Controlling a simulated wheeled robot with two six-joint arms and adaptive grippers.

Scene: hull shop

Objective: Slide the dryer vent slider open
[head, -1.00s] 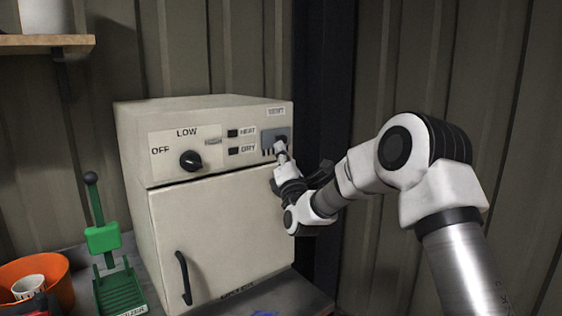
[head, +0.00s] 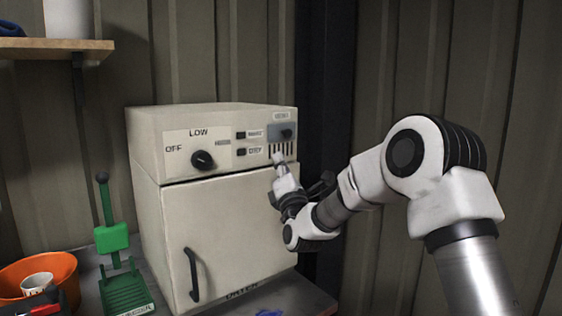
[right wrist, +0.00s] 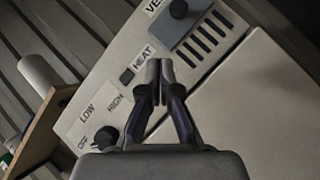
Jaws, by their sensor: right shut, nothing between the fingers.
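The dryer oven (head: 230,222) is a cream box with a control panel. Its vent slider (head: 275,130) is a grey plate with a black knob at the panel's upper right. The plate also shows in the right wrist view (right wrist: 188,26), with its knob (right wrist: 178,9). A row of dark vent slots (right wrist: 208,40) lies uncovered below the plate. My right gripper (head: 278,158) is shut and empty, below the knob and apart from it. Its fingertips (right wrist: 159,70) point at the panel in the right wrist view; the head view shows them partly covering the slots. My left gripper is not in view.
A black dial (head: 203,160) and HEAT and DRY switches (head: 241,152) sit left of the slider. The door handle (head: 192,274) sticks out below. A green stand (head: 113,240) and orange bowl (head: 62,272) are at left. A shelf (head: 60,47) hangs above.

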